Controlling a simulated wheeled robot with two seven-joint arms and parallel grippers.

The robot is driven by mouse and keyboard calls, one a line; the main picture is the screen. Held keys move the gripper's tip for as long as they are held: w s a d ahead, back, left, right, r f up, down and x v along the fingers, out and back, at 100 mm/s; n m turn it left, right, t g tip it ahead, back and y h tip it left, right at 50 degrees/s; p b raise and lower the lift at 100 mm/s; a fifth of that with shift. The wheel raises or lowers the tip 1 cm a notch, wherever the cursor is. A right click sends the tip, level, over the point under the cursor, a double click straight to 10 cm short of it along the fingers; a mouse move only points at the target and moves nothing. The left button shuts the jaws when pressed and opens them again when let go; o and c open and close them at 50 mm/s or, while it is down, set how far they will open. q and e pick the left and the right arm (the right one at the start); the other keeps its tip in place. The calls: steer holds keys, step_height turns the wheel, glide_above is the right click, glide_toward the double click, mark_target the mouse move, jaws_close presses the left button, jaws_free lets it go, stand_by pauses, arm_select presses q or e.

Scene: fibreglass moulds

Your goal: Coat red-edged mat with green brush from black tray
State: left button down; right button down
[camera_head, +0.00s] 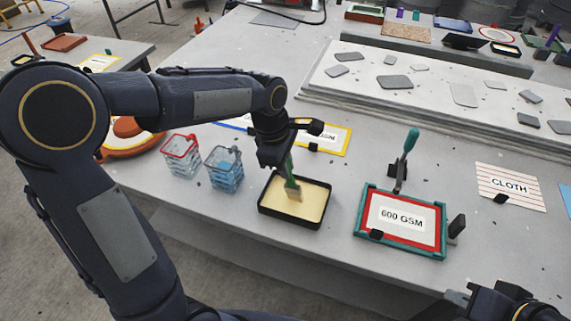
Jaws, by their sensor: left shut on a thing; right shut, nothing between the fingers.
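The black tray (264,211) holds a pale yellow liquid and sits near the front edge of the table. My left gripper (284,160) is shut on the green brush (290,178), whose bristles are down at the liquid in the tray. The red-edged mat (369,213) carries a "600 GSM" label and lies inside a teal frame (444,233) to the right of the tray. My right gripper (497,298) is at the lower right corner, partly cut off by the picture edge, shut and empty, and apart from the mat.
A red-rimmed basket (181,157) and a blue basket (224,170) stand left of the tray. A teal-handled tool (410,141) stands behind the frame. A striped "CLOTH" card (508,186) lies to its right. Between tray and frame the table is clear.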

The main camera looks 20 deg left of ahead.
arm_select(q)
steer(key=shift+p+v, duration=1.8)
steer(key=shift+v, duration=0.45)
steer(key=shift+d, duration=0.1)
steer(key=p+v, duration=0.3)
steer(key=d+p+v, duration=0.1)
steer(key=v, duration=0.1)
steer(key=shift+w+r, duration=0.1)
steer(key=shift+w, duration=0.2)
